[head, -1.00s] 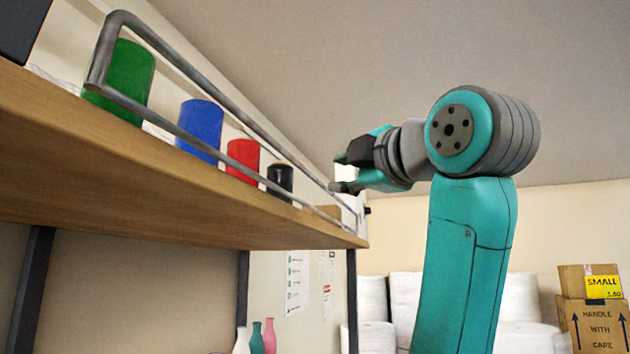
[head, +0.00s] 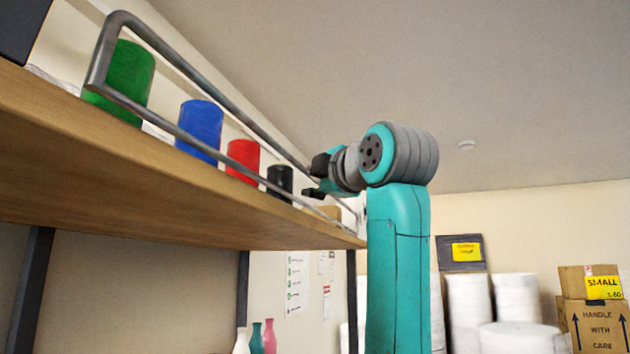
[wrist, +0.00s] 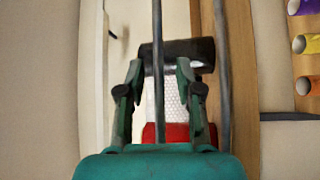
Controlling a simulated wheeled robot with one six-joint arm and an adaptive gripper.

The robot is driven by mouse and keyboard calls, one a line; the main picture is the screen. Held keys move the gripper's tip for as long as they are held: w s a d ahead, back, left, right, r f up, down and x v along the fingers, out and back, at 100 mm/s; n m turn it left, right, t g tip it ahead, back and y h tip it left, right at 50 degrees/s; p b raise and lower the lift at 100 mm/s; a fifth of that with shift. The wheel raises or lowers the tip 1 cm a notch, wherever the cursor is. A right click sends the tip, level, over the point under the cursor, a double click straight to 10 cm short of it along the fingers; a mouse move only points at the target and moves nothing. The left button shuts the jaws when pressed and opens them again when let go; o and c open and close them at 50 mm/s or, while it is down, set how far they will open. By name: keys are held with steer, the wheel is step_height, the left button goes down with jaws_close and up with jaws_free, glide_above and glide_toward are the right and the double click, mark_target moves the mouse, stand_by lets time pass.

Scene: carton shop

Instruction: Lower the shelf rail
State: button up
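The shelf rail (head: 102,50) is a grey metal tube frame along the front of the wooden shelf, standing raised, with one long bar above another. My gripper (head: 316,179) is at the far end of the rail, close to its upper bar. In the wrist view my gripper (wrist: 157,68) has its two fingers spread apart, and one bar of the rail (wrist: 158,30) runs between them. Neither finger is clearly touching the bar. The second bar lies to the right of the fingers in that view.
Green (head: 126,80), blue (head: 199,130), red (head: 243,160) and black (head: 280,180) cylinders stand on the shelf (head: 150,190) behind the rail. Cartons (head: 595,325) and white rolls (head: 468,310) stand at the back right. Bottles (head: 256,338) show below the shelf.

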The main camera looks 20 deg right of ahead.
jaws_close()
steer(key=shift+s+d, duration=0.1)
steer(key=shift+d, duration=0.05)
steer(key=s+d+f+m+h, duration=0.1)
steer(key=d+f+m+h, duration=0.1)
steer(key=m+h, duration=0.9)
steer(key=s+d+f+m+g+h, duration=0.1)
steer(key=f+m+h, duration=0.3)
steer(key=m+h, duration=0.7)
steer(key=shift+s+d+m+h, duration=0.4)
steer(key=shift+s+d+m, duration=0.3)
steer(key=shift+m, duration=3.8)
steer(key=shift+f+m+g, duration=0.1)
steer(key=shift+m+g, duration=0.2)
steer(key=shift+g, duration=0.2)
